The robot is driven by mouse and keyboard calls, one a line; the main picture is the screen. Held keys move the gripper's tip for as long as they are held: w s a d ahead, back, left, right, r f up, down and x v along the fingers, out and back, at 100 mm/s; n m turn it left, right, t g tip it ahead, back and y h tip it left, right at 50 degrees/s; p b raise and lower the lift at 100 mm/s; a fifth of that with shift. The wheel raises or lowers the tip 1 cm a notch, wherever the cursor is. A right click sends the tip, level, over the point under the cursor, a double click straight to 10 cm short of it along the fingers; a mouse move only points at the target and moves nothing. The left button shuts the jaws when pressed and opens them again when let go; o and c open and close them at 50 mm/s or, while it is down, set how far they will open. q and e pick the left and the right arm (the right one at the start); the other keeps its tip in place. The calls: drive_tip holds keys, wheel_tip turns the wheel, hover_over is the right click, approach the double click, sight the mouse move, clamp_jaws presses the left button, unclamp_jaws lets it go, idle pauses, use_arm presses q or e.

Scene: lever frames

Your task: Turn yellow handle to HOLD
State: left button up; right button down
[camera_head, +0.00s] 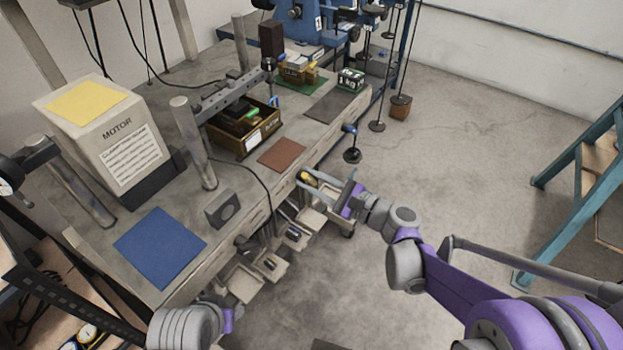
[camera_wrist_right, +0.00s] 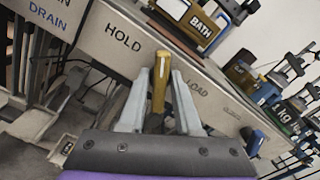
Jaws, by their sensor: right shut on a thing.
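The yellow handle (camera_wrist_right: 160,80) stands between the two fingers of my right gripper (camera_wrist_right: 160,85) in the right wrist view. Its top sits between the HOLD label (camera_wrist_right: 123,38) and the LOAD label (camera_wrist_right: 196,88) on the grey front panel. A DRAIN label (camera_wrist_right: 48,14) is further left. In the head view the yellow handle (camera_head: 306,178) shows small at the bench's front edge, with my right gripper (camera_head: 315,180) around it. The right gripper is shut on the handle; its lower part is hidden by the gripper.
The bench (camera_head: 230,177) holds a MOTOR box (camera_head: 118,150), a blue mat (camera_head: 160,246), a brown mat (camera_head: 282,154) and a wooden tray (camera_head: 245,140). Small open drawers (camera_head: 243,280) stick out below its front. A teal ladder (camera_head: 575,170) stands right. The floor between is clear.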

drive_tip(key=shift+n, duration=1.3)
drive_tip(key=c, duration=0.8)
unclamp_jaws()
drive_tip(key=v, duration=1.1)
drive_tip(key=shift+a, duration=0.1)
